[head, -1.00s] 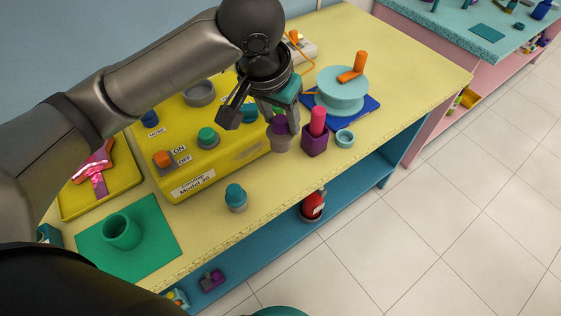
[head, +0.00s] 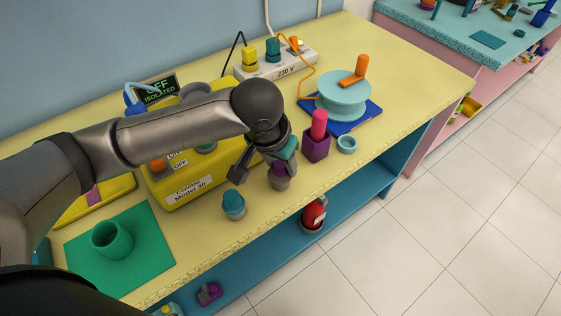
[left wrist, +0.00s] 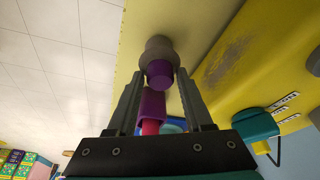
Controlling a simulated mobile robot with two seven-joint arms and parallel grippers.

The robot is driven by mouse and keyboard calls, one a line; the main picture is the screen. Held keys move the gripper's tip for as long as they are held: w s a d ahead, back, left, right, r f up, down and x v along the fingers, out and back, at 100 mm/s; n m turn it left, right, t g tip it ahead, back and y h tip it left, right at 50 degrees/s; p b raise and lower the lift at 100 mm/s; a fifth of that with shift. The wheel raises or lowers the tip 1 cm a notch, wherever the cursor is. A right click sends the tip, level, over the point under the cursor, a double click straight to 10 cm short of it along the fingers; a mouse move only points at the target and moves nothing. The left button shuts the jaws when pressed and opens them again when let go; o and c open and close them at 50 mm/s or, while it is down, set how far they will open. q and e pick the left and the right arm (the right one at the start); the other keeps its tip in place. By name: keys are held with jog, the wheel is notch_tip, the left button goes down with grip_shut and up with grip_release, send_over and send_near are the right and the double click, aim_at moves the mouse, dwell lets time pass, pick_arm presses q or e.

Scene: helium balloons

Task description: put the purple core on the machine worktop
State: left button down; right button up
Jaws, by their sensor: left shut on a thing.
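The purple core (head: 277,171), a purple top on a grey-mauve round body, shows in the head view near the front edge of the yellow worktop (head: 205,238). My left gripper (head: 266,172) is shut on it from above. In the left wrist view the core (left wrist: 159,72) sits between the tips of my left gripper (left wrist: 160,84), purple end towards the camera. I cannot tell whether its base touches the worktop. The yellow machine (head: 190,188) stands behind, partly hidden by my arm. My right gripper is not in view.
A teal-topped core (head: 233,205) stands close left, near a green mat (head: 150,262) with a green cup (head: 112,239). A purple holder (head: 317,147) with a pink piece, a small teal cup (head: 347,144) and a teal reel (head: 343,100) stand right.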

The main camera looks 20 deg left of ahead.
pick_arm(q)
jog(key=shift+f, duration=0.1)
jog(key=shift+c, duration=1.5)
grip_release()
jog(key=shift+r, duration=0.2)
jog(key=p+v, duration=0.3)
jog(key=v, duration=0.8)
jog(key=shift+r, duration=0.4)
jog(key=shift+s, duration=0.15)
